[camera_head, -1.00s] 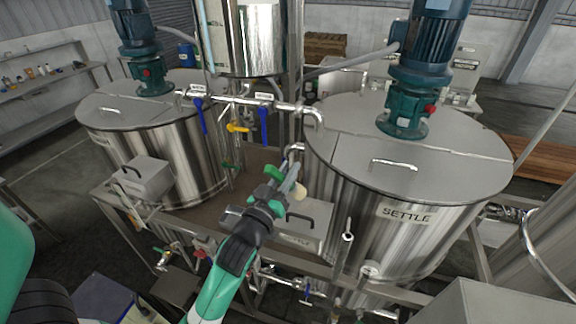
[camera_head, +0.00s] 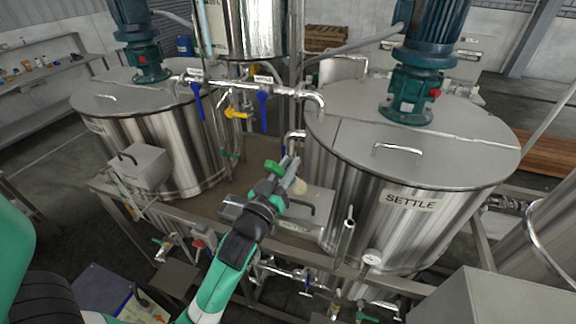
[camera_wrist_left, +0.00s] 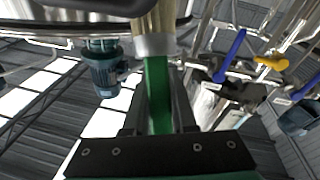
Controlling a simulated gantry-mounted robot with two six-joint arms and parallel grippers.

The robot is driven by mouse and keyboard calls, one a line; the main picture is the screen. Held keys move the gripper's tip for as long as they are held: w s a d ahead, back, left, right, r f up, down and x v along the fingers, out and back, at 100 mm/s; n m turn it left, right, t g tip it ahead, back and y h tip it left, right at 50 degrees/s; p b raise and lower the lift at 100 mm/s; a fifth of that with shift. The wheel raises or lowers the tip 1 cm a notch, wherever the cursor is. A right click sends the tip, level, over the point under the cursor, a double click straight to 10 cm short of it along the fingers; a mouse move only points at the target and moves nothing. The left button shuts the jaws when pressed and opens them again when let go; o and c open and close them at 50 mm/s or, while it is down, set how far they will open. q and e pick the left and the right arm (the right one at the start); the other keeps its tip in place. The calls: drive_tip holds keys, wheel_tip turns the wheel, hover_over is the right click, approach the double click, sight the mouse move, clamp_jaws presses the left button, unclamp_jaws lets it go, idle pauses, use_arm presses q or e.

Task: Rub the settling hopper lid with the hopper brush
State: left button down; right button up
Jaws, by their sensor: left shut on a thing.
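My left gripper (camera_head: 277,188) is shut on the hopper brush. In the left wrist view the brush's green handle (camera_wrist_left: 157,92) stands between the fingers, with a metal ferrule and pale bristles (camera_wrist_left: 153,22) beyond, cut by the top edge. In the head view the pale bristles (camera_head: 299,186) are close above a small grey hopper box beside the SETTLE tank. Its grey lid (camera_head: 314,196) has a dark handle (camera_head: 304,208) and is partly hidden by my gripper. I cannot tell whether the bristles touch it. My right gripper is not in view.
The large SETTLE tank (camera_head: 385,225) stands right of the hopper, with a blue and green motor (camera_head: 425,70) on top. Another tank (camera_head: 150,145) with a similar grey box (camera_head: 138,165) stands left. Pipes with blue (camera_head: 263,118) and yellow (camera_head: 237,113) valve handles run behind.

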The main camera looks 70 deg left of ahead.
use_arm(q)
drive_tip(key=shift+f+b, duration=0.35)
drive_tip(key=shift+f, duration=0.05)
drive_tip(key=shift+w+d+b, duration=0.85)
drive_tip(key=shift+w+d, duration=0.2)
drive_tip(key=shift+w, duration=0.15)
drive_tip(key=shift+w+d+r, duration=0.1)
drive_tip(key=shift+w+d, duration=0.1)
drive_tip(key=shift+w, duration=0.1)
drive_tip(key=w+d+b, duration=0.2)
drive_tip(key=w, duration=0.1)
drive_tip(key=shift+d, duration=0.2)
